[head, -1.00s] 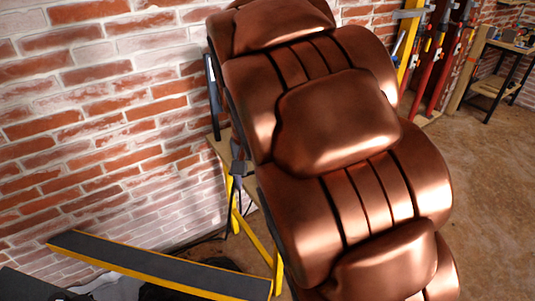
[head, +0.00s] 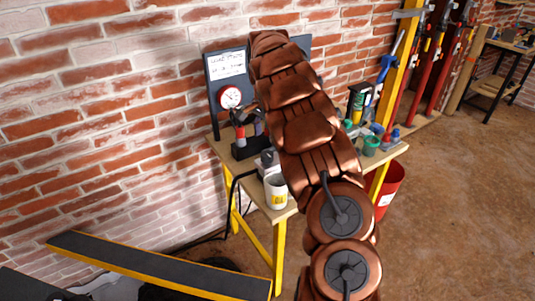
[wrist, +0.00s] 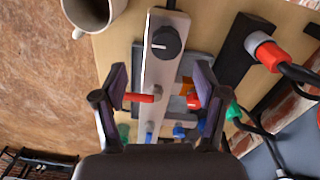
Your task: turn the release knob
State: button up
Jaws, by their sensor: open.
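In the wrist view a round black knob (wrist: 167,42) with a white pointer line sits on a long pale grey bar. I take it to be the release knob. My gripper (wrist: 160,84) is open, with its two fingers spread apart over the bar. The knob lies just beyond the fingertips in the picture, and nothing is between the fingers at the knob.
A white mug (head: 276,193) stands on the bench's near edge, close to the knob in the wrist view (wrist: 90,12). A red-rimmed gauge (head: 230,97) stands at the wall. Cables and a red-collared connector (wrist: 270,56) lie right of the bar. A red bucket (head: 391,190) stands beside the bench.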

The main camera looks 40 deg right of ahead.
aim_at(267, 154)
jog(key=shift+w+d+f, duration=0.4)
jog(key=shift+f, duration=0.25)
jog(key=shift+f+p, duration=0.9)
jog(key=shift+f, duration=2.85)
jog(key=c, duration=1.1)
